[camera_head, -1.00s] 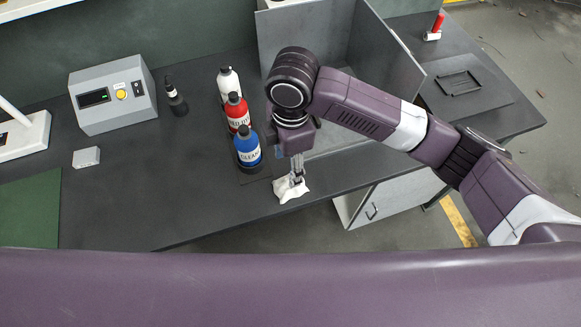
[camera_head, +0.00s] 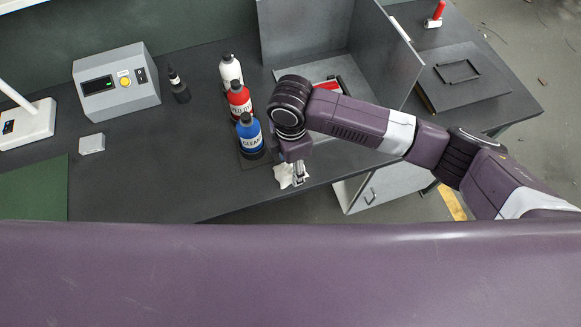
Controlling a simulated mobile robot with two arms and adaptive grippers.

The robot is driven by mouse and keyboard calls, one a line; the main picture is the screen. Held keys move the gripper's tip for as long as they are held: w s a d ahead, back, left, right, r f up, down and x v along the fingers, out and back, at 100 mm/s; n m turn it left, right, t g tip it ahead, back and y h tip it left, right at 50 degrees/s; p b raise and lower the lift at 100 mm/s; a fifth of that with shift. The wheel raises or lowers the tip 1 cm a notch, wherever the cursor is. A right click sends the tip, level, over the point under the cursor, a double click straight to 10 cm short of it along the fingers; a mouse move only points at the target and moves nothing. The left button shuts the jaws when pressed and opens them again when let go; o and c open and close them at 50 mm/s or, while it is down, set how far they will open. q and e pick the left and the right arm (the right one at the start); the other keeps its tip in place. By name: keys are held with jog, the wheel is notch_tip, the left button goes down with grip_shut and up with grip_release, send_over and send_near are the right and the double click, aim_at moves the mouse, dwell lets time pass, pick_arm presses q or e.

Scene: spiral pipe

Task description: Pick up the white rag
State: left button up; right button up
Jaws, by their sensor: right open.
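The white rag (camera_head: 283,176) is a small crumpled cloth near the table's front edge, just below the blue bottle. My right gripper (camera_head: 299,181) reaches down over the rag's right side with its jaws open. The gripper hides part of the rag, and I cannot tell whether the fingers touch it. My left gripper is not in view.
Blue (camera_head: 250,138), red (camera_head: 239,101) and white (camera_head: 230,71) bottles stand close behind the rag. A grey open enclosure (camera_head: 387,55) stands behind my right arm. A grey control box (camera_head: 117,85) is at the left. The front-left table is mostly clear.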

aim_at(291, 166)
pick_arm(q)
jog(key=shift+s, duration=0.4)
pick_arm(e)
jog(key=c, duration=1.2)
jog(key=shift+c, duration=0.2)
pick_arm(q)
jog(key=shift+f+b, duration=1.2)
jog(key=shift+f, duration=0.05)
pick_arm(e)
notch_tip(291, 166, up, 20)
